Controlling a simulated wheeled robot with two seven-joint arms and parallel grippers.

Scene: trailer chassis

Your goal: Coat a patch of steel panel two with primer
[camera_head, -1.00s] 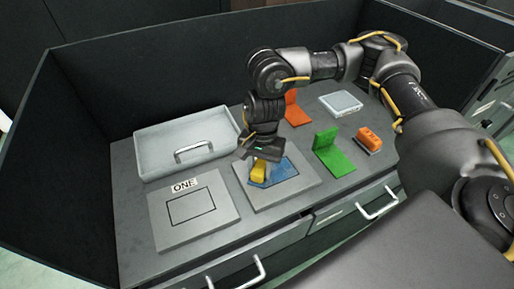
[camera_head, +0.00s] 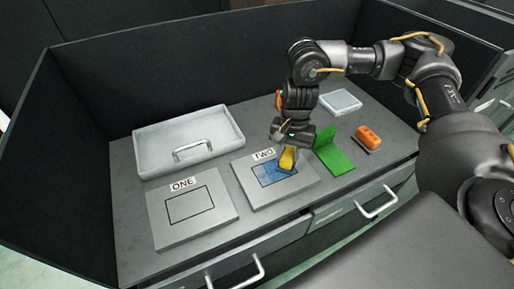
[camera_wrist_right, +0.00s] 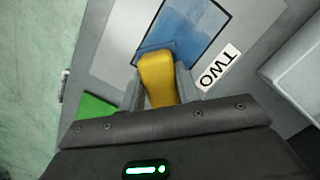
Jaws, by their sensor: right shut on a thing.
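Steel panel two (camera_head: 247,199) lies flat on the bench, with a "TWO" label at its back edge and a black outlined patch. Blue coating (camera_head: 272,176) fills much of the outline; it also shows in the right wrist view (camera_wrist_right: 188,25). My right gripper (camera_head: 289,148) is shut on a yellow applicator (camera_head: 287,160), which shows between the fingers in the wrist view (camera_wrist_right: 158,80). The applicator is at the right part of the patch, its lower end at the blue area. My left gripper is not in view.
Panel one (camera_head: 216,224) lies to the left, its outline bare grey. A lidded or shallow grey tray (camera_head: 150,160) stands behind it. A green angled piece (camera_head: 332,157), an orange block (camera_head: 369,138) and a pale box (camera_head: 341,102) stand to the right. Dark walls enclose the bench's back and left.

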